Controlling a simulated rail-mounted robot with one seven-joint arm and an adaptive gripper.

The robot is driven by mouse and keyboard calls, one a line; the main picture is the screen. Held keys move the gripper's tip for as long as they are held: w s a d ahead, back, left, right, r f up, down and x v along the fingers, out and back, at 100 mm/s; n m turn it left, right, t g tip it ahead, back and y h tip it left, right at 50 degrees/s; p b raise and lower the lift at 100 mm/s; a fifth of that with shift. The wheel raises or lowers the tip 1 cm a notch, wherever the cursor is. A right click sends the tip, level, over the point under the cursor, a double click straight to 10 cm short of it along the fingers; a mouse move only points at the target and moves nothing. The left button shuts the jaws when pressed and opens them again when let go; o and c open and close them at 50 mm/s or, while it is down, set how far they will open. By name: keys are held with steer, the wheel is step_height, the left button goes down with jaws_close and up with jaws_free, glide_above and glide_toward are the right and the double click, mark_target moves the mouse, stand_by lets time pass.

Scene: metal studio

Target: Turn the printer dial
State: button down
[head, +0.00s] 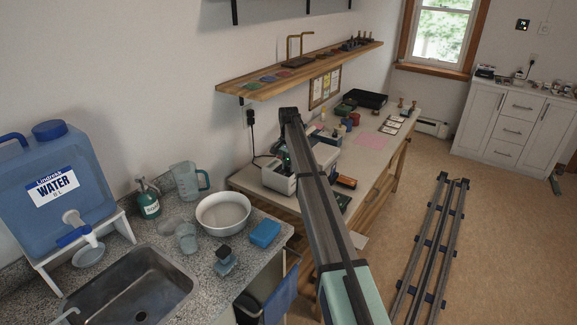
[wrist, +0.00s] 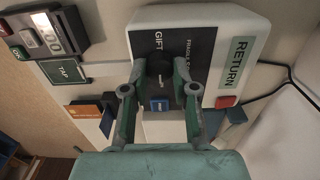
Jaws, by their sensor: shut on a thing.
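The printer (wrist: 222,20) is a white box with a dark label panel reading GIFT and FRAGILE and a green RETURN label. Its dark round dial (wrist: 157,62) sits on the panel between my fingertips. My gripper (wrist: 159,75) is shut on the dial, with one finger on each side. Below the dial is a blue button (wrist: 159,104), and a red button (wrist: 226,101) is at the lower right. In the head view the printer (head: 279,179) stands on the workbench, partly hidden by my arm, and the dial cannot be made out.
A payment terminal (wrist: 45,35) with a TAP label is left of the printer, above an orange card (wrist: 84,112). A dark cable (wrist: 276,82) runs off the printer's right side. A wooden shelf (head: 240,90) hangs over the workbench (head: 246,176).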

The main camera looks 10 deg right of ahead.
steer(key=c, duration=0.9)
jaws_free()
step_height(320, 180, up, 12)
